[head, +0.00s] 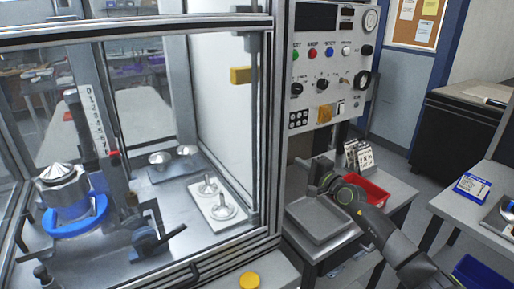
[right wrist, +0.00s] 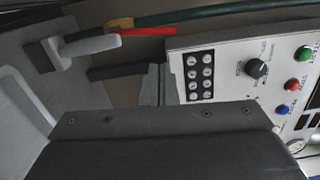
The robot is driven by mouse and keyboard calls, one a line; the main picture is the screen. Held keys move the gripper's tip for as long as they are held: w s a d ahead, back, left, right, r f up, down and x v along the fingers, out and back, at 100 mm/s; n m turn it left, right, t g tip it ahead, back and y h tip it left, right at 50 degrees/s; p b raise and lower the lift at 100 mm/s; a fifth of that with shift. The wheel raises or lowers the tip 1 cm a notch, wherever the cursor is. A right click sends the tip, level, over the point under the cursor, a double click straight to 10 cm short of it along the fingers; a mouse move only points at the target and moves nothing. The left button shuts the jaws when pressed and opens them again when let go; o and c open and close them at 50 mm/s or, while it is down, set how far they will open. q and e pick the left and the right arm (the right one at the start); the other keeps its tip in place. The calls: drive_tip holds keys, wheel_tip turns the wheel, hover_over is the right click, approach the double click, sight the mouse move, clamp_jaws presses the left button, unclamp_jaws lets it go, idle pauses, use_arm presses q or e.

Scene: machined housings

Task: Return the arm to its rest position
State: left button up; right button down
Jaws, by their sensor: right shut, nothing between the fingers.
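My right arm (head: 405,255) comes in from the lower right of the head view. Its gripper (head: 318,172) is shut and empty, above the grey tray (head: 320,219) on the small side table, beside the control panel. In the right wrist view a dark grey slab fills the lower middle, and the control panel (right wrist: 232,75) shows turned on its side behind it. The fingertips are small and hard to make out in the head view. My left gripper is not in view.
A glazed machine enclosure (head: 273,120) stands at the left, with a blue-ringed fixture (head: 75,222) and metal parts on a white plate (head: 212,203) inside. A red bin (head: 375,192) is close to my right gripper. A table with a blue label card (head: 472,187) stands at the right.

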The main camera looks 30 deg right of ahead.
drive_tip(key=s+a+f+n+g+h, duration=0.25)
drive_tip(key=s+f+n, duration=0.35)
drive_tip(key=s+n, duration=0.3)
drive_tip(key=s+a+f+n+g+h, duration=0.1)
drive_tip(key=s+f+n+g+h, duration=0.45)
drive_tip(key=s, duration=0.65)
drive_tip(key=s+a+f+n+g+h, duration=0.1)
drive_tip(key=s+a+f+n+h, duration=0.1)
drive_tip(key=s+f+n, duration=0.6)
drive_tip(key=s+a+f+m+g+y, duration=0.1)
drive_tip(key=s+a+m+g+y, duration=0.2)
drive_tip(key=s+a, duration=0.3)
drive_tip(key=s+a+f+m+g+y, duration=0.1)
drive_tip(key=s+a+m+g+y, duration=0.15)
drive_tip(key=s, duration=0.55)
wheel_tip(320, 180, down, 26)
drive_tip(key=s+f+g, duration=0.2)
drive_tip(key=s+f, duration=1.2)
drive_tip(key=s, duration=0.1)
drive_tip(key=shift+a+f+y, duration=0.25)
drive_tip(key=shift+a+y, duration=0.15)
drive_tip(key=shift+y, duration=0.05)
